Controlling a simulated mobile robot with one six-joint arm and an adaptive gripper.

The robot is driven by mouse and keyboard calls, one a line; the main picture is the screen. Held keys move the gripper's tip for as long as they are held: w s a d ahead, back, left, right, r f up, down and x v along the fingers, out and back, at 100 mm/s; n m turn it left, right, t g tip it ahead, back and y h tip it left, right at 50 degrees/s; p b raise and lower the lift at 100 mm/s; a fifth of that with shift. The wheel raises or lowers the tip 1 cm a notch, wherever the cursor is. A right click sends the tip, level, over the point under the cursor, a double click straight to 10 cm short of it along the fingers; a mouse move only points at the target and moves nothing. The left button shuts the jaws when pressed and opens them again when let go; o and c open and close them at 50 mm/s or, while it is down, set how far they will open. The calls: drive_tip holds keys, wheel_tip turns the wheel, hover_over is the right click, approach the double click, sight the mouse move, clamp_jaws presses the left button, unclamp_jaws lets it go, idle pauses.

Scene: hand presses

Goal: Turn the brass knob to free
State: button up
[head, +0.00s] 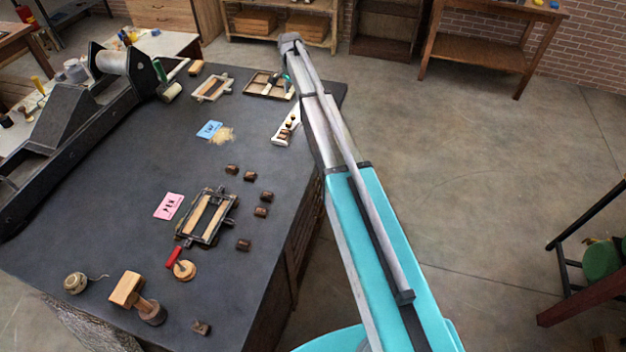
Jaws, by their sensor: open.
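A narrow white plate (287,124) lies near the right edge of the dark table, beside my arm. It carries small brass-coloured and dark parts, one of which may be the brass knob; they are too small to tell, and I can read no "free" marking. My arm reaches up the middle of the head view and passes close to the right of this plate. My gripper cannot be made out in this view.
The dark table (130,190) holds a small press frame (208,217), a pink card (169,206), a blue card (209,130), several brown blocks, a wooden mallet-like tool (127,289) and a twine ball (75,283). A large roller press (70,125) stands left.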

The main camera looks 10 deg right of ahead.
drive_tip(key=s+f+n+b, duration=0.2)
drive_tip(key=s+f+b, duration=0.2)
drive_tip(key=s, duration=0.6)
drive_tip(key=s+f+n+b, duration=0.3)
drive_tip(key=s+f+b, duration=0.2)
drive_tip(key=s, duration=0.5)
drive_tip(key=s+f+n+b, duration=0.2)
drive_tip(key=s+f+b, duration=0.2)
drive_tip(key=s, duration=0.6)
drive_tip(key=shift+s+d+f, duration=0.2)
drive_tip(key=shift+s+f, duration=0.1)
drive_tip(key=shift+f, duration=0.1)
drive_tip(key=s+n, duration=0.3)
drive_tip(key=s, duration=1)
